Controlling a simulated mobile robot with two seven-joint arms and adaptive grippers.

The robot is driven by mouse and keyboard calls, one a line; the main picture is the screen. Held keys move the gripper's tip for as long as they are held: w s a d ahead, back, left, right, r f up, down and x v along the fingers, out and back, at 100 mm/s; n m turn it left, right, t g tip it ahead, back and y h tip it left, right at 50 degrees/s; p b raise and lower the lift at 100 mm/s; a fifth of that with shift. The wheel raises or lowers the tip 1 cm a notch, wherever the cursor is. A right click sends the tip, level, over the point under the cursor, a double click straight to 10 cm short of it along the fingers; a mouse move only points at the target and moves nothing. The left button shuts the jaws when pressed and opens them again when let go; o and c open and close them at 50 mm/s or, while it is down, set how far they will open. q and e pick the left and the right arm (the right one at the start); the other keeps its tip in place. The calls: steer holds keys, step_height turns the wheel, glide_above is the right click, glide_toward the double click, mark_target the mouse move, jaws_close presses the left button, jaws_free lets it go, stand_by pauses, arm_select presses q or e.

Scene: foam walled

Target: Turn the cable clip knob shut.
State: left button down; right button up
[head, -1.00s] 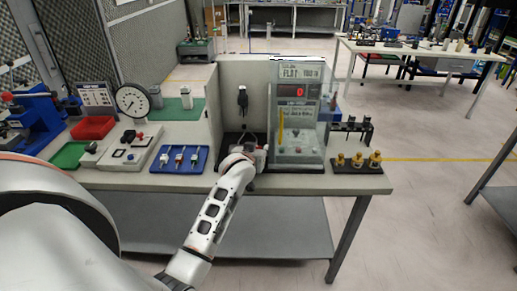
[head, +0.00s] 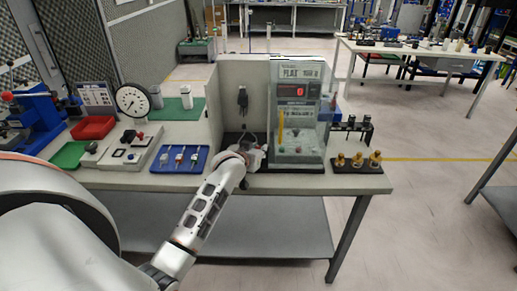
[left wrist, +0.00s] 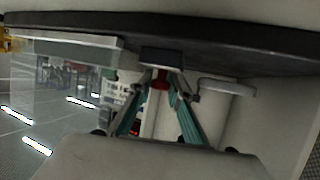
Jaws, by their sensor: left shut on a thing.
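My left gripper (left wrist: 160,88) shows in the left wrist view with its two teal fingers closing toward each other. The fingertips are shut on a small red part, which looks like the knob (left wrist: 160,79). It sits against a grey block (left wrist: 162,57), and the fingers cover part of it. In the head view my left wrist reaches the dark mat on the bench in front of the low wall. There my wrist hides the fingertips, the knob and most of the clip. My right gripper is not in view.
A machine with a red display (head: 299,93) stands close to the right of my left wrist. A blue tray (head: 180,158) lies to the left, and a black stand with brass parts (head: 357,164) lies at the right. A black device (head: 242,98) hangs on the wall behind.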

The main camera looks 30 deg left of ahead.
arm_select(q)
steer(key=m+h, duration=0.3)
steer(key=shift+a, duration=0.15)
steer(key=shift+f+m+h+b, duration=0.1)
steer(key=shift+m+h+b, duration=0.2)
steer(key=shift+m+h, duration=0.3)
steer(key=shift+m+h+b, duration=0.3)
steer(key=shift+h+b, duration=0.3)
steer(key=shift+h, duration=0.1)
steer(key=shift+m+h+b, duration=0.3)
steer(key=shift+b, duration=0.6)
steer(key=shift+m+h+b, duration=0.4)
steer(key=shift+h+b, duration=0.1)
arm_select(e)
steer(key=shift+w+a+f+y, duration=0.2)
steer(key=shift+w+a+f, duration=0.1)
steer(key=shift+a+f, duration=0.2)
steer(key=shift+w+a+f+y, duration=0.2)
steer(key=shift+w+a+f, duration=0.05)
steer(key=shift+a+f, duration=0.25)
arm_select(q)
steer(key=c, duration=2.1)
jaws_free()
steer(key=shift+c, duration=0.2)
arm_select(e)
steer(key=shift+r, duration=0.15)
